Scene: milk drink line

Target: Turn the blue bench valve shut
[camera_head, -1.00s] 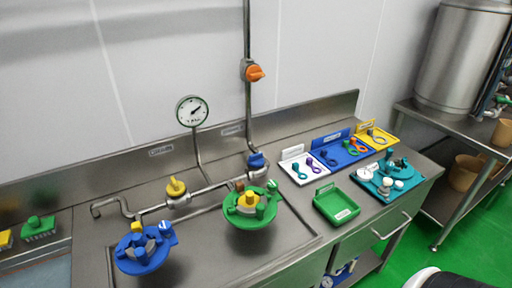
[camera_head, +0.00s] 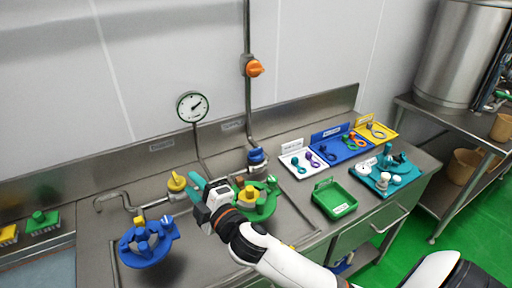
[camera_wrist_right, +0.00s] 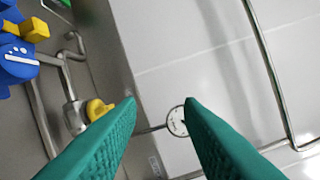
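The blue bench valve (camera_head: 257,157) sits on the bench pipe near the wall, below the riser. Its handle shows in the head view; it is not seen in the wrist view. My right gripper (camera_head: 192,182) reaches over the bench to the left of the blue valve, close to the yellow valve (camera_head: 176,182), and is apart from the blue one. In the right wrist view its two green fingers (camera_wrist_right: 159,100) are spread with nothing between them. The yellow valve handle also shows there (camera_wrist_right: 98,109). My left gripper is out of view.
A blue handwheel-shaped fixture (camera_head: 147,244) and a green one (camera_head: 262,205), partly behind my arm, stand on the bench. A gauge (camera_head: 192,106) and an orange valve (camera_head: 255,68) are above. A green tray (camera_head: 335,203) and coloured trays fill the right side.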

